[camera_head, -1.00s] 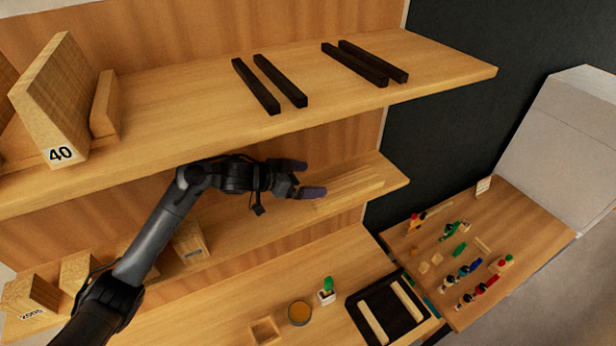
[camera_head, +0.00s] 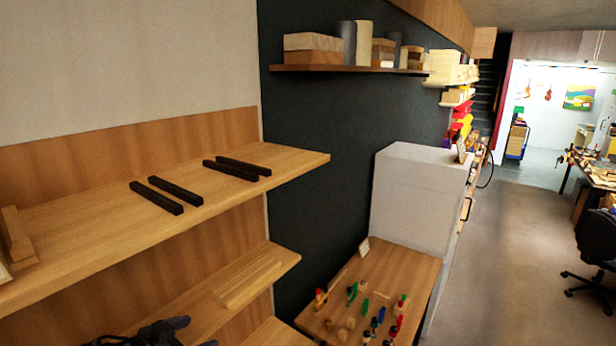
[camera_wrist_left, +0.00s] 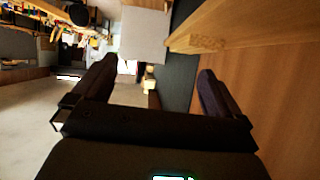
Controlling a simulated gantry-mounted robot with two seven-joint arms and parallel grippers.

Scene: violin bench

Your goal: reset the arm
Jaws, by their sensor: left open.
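My left gripper (camera_head: 196,333) shows only in part at the bottom edge of the head view, in front of the wooden shelves. Its two dark fingers stand apart in the left wrist view (camera_wrist_left: 158,72), with nothing between them. Most of my left arm is below the head view's frame. My right gripper is in neither view.
The upper wooden shelf (camera_head: 90,220) bears dark bars (camera_head: 165,195). Light strips (camera_head: 248,282) lie on the shelf below, near my gripper. A low table (camera_head: 405,262) with small coloured pieces stands right of the shelves, beside a grey cabinet (camera_head: 415,200). Open floor (camera_head: 520,260) lies further right.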

